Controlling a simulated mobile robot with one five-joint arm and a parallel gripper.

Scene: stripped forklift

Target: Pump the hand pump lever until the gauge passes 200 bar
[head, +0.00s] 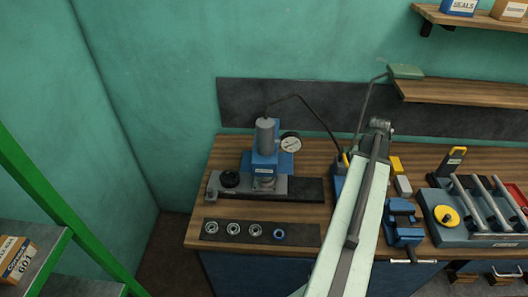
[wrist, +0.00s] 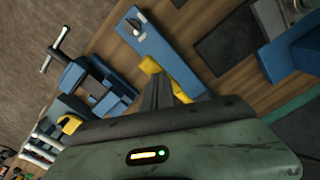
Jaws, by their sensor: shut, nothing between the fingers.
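The blue hand pump (head: 338,181) stands on the workbench, partly hidden behind my pale arm in the head view. A blue body with a round knob (wrist: 160,45), apparently the pump, shows in the wrist view. A yellow part (wrist: 150,66) lies beside it, partly behind my fingers; I cannot tell whether it belongs to the lever. The white round gauge (head: 291,144) is on the blue press (head: 262,150); its reading is too small to tell. My gripper (wrist: 157,92) is shut and empty close to the yellow part. Contact cannot be told.
A blue vise (head: 403,228) and a tray with grey bars (head: 472,225) stand to the right. Yellow (head: 395,164) and white (head: 403,186) blocks sit near the pump. Rings lie on a dark mat (head: 212,236). A shelf (head: 465,93) hangs behind; a green frame (head: 60,205) stands left.

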